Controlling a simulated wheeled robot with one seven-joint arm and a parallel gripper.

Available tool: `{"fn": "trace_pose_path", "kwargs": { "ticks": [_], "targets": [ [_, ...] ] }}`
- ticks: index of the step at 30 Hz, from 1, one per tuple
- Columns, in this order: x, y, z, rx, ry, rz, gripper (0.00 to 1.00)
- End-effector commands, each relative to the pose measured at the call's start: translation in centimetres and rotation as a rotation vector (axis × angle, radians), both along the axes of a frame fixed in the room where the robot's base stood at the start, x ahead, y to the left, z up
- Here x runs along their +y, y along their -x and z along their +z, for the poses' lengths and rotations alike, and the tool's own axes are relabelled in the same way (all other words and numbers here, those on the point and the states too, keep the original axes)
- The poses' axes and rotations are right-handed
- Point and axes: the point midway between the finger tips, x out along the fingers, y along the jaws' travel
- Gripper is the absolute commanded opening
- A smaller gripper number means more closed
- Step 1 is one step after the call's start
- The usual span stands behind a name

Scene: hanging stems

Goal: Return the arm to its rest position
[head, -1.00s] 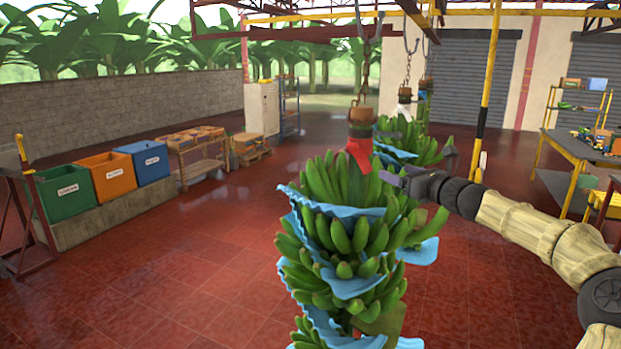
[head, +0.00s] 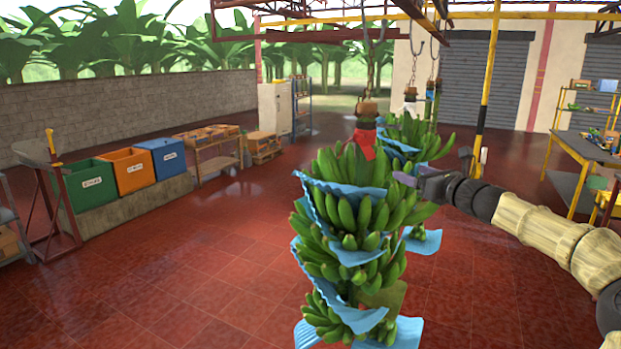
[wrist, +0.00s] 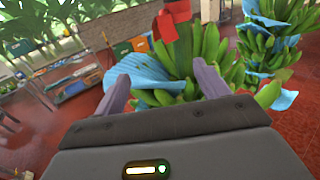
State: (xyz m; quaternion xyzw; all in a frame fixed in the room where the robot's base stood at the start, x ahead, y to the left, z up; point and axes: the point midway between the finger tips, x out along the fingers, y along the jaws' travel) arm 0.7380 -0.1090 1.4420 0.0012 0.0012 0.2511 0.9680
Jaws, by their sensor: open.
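My gripper (head: 406,179) is at the right side of the nearest hanging banana stem (head: 345,215), at the end of my arm reaching in from the right. In the wrist view my gripper (wrist: 158,85) has its two grey fingers spread apart, with nothing held between them. The green bunch with blue sheets between its hands is just beyond the fingers; I cannot tell whether they touch it. A red ribbon (head: 364,143) is around the top of this stem, and it also shows in the wrist view (wrist: 172,20).
More stems (head: 418,135) hang behind the nearest one. Green, orange (head: 132,170) and blue bins stand on a low wall at left. A work table (head: 585,150) and a yellow post (head: 488,90) are at right. The red floor at left centre is clear.

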Motion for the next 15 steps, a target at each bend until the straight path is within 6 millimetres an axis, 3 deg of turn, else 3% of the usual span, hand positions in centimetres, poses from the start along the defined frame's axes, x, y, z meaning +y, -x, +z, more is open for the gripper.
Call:
{"fn": "trace_pose_path", "kwargs": {
  "ticks": [8,15],
  "targets": [
    [3.5,0.2,-2.5,0.016,0.138,0.049,0.73],
    [7.7,1.1,-6.1,0.031,0.336,0.125,0.73]
  ]
}}
